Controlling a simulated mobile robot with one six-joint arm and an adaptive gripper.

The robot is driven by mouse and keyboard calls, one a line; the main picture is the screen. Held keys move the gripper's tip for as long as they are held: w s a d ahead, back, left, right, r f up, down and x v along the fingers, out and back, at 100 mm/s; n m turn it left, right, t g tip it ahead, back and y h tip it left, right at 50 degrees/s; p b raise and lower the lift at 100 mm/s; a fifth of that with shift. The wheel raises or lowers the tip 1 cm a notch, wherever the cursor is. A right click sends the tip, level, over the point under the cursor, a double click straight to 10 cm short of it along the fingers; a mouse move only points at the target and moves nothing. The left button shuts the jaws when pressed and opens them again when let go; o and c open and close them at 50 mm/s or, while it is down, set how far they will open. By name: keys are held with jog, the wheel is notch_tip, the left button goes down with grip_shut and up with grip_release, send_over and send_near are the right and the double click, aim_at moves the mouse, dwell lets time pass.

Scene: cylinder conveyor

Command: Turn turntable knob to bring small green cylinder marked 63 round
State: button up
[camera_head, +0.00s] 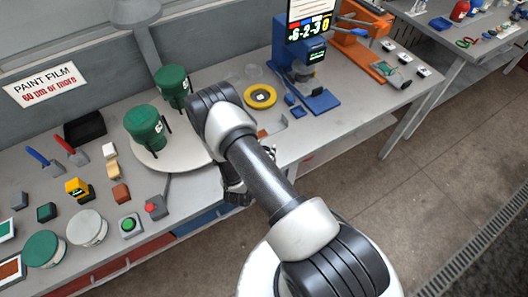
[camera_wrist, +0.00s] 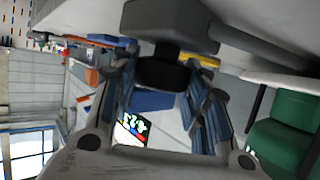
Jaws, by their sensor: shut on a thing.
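The turntable (camera_head: 158,160) is a pale disc at the bench's back middle. Two dark green cylinders stand upright on it, a front one (camera_head: 144,125) and a back one (camera_head: 173,82). Their marks are too small to read, so I cannot tell which is 63. One green cylinder (camera_wrist: 285,135) also shows at right in the wrist view. My gripper (camera_head: 238,192) is low at the disc's right side, partly behind my arm. In the wrist view its fingers (camera_wrist: 162,90) are closed about a dark grey knob (camera_wrist: 170,25), whose grip is partly hidden.
A blue device (camera_head: 305,80) with a numeric display, a yellow ring (camera_head: 260,96) and an orange device (camera_head: 365,55) stand to the right. A red button box (camera_head: 155,207), a green button box (camera_head: 130,226) and small blocks lie left. My arm covers part of the bench.

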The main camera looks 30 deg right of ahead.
jog(key=shift+m+g+h+b, duration=1.5)
jog(key=shift+m+g+b, duration=0.75)
jog(key=shift+m+g, duration=0.15)
jog(key=shift+m+g+h+b, duration=0.3)
jog(key=shift+m+g+b, duration=1.95)
jog(key=shift+g, duration=0.45)
dwell(1.1)
jog(key=o, duration=1)
jog(key=v, duration=1.2)
jog(key=shift+d+r, duration=0.1)
